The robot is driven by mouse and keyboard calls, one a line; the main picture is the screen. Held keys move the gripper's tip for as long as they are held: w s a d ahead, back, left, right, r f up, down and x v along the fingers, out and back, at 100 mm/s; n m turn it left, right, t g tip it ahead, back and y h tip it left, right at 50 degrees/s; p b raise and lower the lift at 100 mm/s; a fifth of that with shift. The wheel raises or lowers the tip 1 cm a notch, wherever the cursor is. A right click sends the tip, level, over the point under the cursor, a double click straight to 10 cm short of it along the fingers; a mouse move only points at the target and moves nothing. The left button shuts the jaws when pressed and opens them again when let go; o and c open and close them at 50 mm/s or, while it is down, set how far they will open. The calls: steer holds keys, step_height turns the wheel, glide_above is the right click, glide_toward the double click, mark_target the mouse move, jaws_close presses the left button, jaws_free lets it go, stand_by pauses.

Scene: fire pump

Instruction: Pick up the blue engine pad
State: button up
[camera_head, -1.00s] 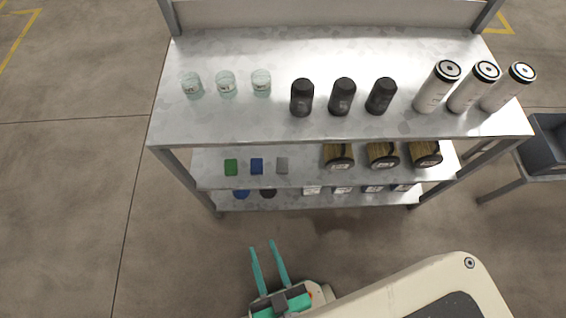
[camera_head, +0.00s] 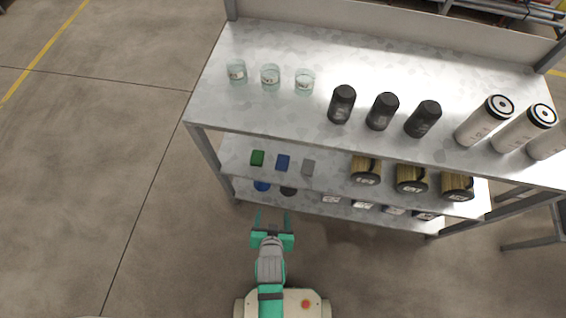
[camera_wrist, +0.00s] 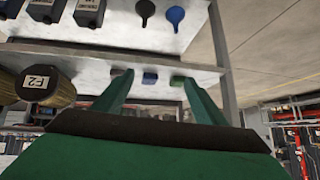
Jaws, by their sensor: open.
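The blue engine pad (camera_head: 283,162) is a small flat block on the middle shelf. It lies between a green pad (camera_head: 257,158) and a grey pad (camera_head: 308,167). My gripper (camera_head: 272,215) is open and empty, in front of the shelf and apart from the pads, its fingers pointing toward the rack. In the wrist view, which looks upside down, the blue pad (camera_wrist: 150,78) shows between the two green fingers. The green pad (camera_wrist: 178,80) is close to the right finger there, and the grey pad is partly hidden by the left finger.
The metal rack's top shelf (camera_head: 330,50) overhangs the pads and carries glass jars, black bottles and white cylinders. Rolled filters (camera_head: 411,179) stand right of the pads. The lower shelf (camera_head: 300,204) holds round caps and boxes. The floor at left is clear.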

steer(key=w+f+g, duration=0.2)
steer(key=w+f, duration=0.1)
steer(key=w, duration=0.2)
steer(key=m+g+h, duration=0.1)
steer(key=g, duration=0.2)
glide_above(283, 162)
steer(key=s, duration=0.3)
steer(key=shift+w+a+f, duration=0.15)
steer(key=shift+a+f, duration=0.2)
steer(key=shift+f, duration=0.2)
steer(key=shift+x, duration=2.6)
steer(key=shift+w, duration=0.1)
steer(key=c, duration=1.1)
